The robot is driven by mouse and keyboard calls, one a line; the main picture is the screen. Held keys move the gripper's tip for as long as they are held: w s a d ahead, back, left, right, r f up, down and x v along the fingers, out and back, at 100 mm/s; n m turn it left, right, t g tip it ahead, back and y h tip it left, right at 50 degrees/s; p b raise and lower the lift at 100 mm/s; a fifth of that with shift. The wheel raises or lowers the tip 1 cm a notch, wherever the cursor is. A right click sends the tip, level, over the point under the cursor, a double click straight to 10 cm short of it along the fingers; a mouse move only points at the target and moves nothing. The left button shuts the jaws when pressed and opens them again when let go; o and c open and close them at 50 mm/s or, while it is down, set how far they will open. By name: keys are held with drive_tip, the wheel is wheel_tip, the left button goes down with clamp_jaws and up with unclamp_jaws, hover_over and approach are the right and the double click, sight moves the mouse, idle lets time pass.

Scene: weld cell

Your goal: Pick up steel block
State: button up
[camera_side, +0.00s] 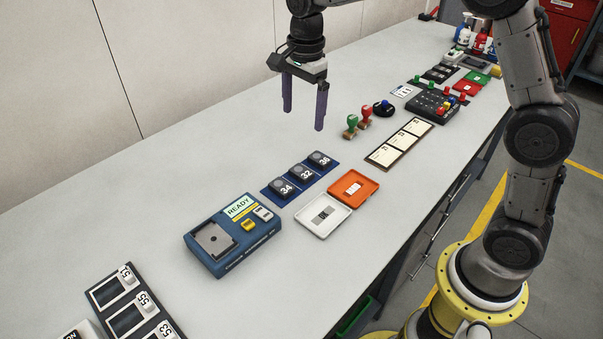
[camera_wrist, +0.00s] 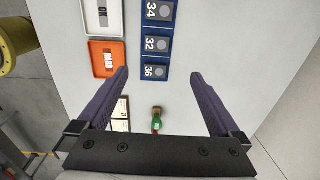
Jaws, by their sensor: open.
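My gripper (camera_side: 304,119) is open and empty, raised above the bench beyond block 36. In the wrist view, block 36 appears between the fingertips, with the gripper (camera_wrist: 160,74) well above it.
A blue device (camera_side: 257,239) with a READY screen stands left of the blocks. An orange HARD tray (camera_side: 371,187) and a white OK tray (camera_side: 307,222) lie in front. Green (camera_side: 351,124) and red (camera_side: 365,115) stamps stand to the right. The bench behind is clear.

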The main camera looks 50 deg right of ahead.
sight(301, 171)
drive_tip(key=shift+g, duration=0.3)
drive_tip(key=f, duration=1.6)
drive_tip(key=shift+a, duration=0.2)
drive_tip(key=shift+r, duration=0.1)
drive_tip(key=c, duration=1.5)
drive_tip(key=shift+w, duration=0.1)
clamp_jaws()
